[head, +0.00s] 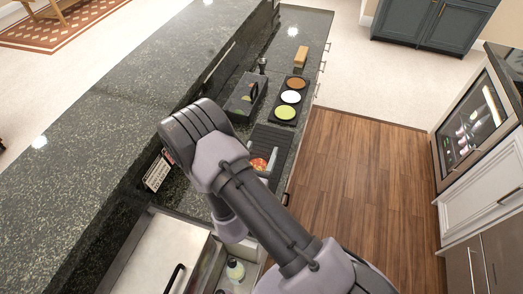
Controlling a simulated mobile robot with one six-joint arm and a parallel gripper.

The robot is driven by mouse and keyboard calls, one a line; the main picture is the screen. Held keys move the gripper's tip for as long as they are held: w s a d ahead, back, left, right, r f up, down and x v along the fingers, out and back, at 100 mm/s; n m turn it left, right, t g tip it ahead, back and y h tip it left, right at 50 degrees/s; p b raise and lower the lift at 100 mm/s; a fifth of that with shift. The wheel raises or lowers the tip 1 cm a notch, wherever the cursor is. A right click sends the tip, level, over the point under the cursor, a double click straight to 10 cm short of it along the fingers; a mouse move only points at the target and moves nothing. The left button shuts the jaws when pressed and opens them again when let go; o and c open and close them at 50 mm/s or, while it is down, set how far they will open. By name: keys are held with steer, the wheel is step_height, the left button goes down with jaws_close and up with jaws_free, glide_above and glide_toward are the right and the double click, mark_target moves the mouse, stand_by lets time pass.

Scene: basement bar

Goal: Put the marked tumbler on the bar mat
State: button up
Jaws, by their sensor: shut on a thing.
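The dark ridged bar mat (271,138) lies on the lower counter, just left of the wooden floor. A small round red-and-orange thing (258,164) shows at the near part of the mat, beside a pale grey finger of my gripper (265,161). It looks like the marked tumbler seen from above, held in the jaws. My arm hides most of the gripper and the lower part of this thing. I cannot tell whether it touches the mat or is above it.
A black tray (276,111) with brown, white and green rounds lies beyond the mat. A dark box (245,97) stands left of it, and a wooden block (301,57) farther back. The raised granite bar (100,110) runs along the left. Bottles (235,269) stand in a well near me.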

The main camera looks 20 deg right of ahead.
steer(key=w+f, duration=0.1)
steer(key=w+d+f+b, duration=0.1)
steer(key=w+f, duration=0.2)
steer(key=shift+d, duration=0.25)
steer(key=o, duration=1.8)
steer(key=shift+f, duration=0.1)
